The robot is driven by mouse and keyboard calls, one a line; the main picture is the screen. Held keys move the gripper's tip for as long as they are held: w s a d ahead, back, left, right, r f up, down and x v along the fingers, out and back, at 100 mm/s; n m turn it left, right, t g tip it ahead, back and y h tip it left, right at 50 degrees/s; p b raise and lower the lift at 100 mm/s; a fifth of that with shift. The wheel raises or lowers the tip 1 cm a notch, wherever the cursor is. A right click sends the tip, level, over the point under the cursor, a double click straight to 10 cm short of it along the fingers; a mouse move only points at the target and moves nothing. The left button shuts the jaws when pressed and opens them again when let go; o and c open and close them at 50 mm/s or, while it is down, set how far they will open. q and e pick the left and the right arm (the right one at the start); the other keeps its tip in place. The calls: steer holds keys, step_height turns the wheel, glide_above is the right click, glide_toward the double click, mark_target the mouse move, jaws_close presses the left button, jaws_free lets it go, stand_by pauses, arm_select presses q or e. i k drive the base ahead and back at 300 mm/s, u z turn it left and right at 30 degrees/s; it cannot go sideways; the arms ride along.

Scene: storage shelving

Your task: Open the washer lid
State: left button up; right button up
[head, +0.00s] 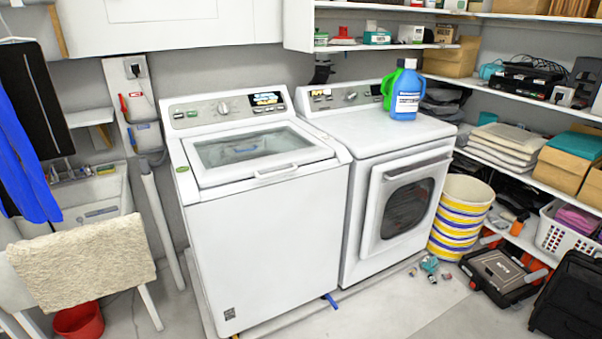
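The white top-load washer (262,237) stands in the middle of the head view. Its lid (258,153) is shut, with a glass window and a pale handle (276,172) at the front edge. Something blue shows dimly through the glass. A control panel (227,108) with a knob and a lit display runs along the back of the washer. Neither of my grippers is in view.
A white dryer (362,218) stands right of the washer, with blue and green bottles (406,95) on top. Loaded shelves (545,85) line the right wall. A sink (90,205) with a beige towel (82,263) is at left. Floor in front is partly clear.

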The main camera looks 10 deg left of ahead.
mark_target(317, 150)
steer(key=z, duration=0.85)
steer(key=i, duration=1.35)
steer(key=u, duration=0.35)
